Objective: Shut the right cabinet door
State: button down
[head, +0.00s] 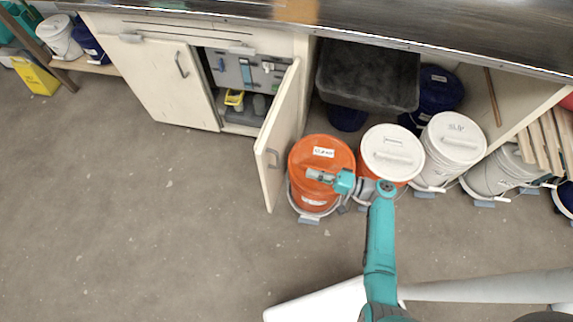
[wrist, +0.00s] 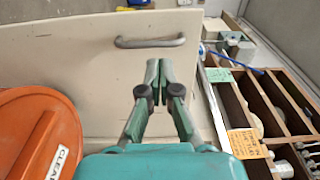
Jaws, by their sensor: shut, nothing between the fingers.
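The right cabinet door (head: 283,130) is cream and stands wide open, sticking out from the cabinet front into the room. Its grey handle (head: 272,158) is near its free edge. In the wrist view the door (wrist: 60,55) fills the upper left, with its bar handle (wrist: 150,42) just beyond my fingertips. My gripper (head: 311,174) is over the orange bucket, to the right of the door. In the wrist view my gripper (wrist: 158,66) is shut and empty, pointing at the door below the handle. I cannot tell whether the fingertips touch the door.
An orange lidded bucket (head: 320,152) stands close beside the door, under my gripper. White-lidded buckets (head: 392,150) stand to its right. The left cabinet door (head: 155,80) is closed. The cabinet opening (head: 240,78) shows tools inside. The floor left of the open door is clear.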

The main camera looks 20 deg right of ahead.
aim_at(265, 161)
jog(key=x, duration=1.3)
jog(key=shift+w+a, duration=0.2)
jog(key=shift+a, duration=0.15)
jog(key=shift+a, duration=0.1)
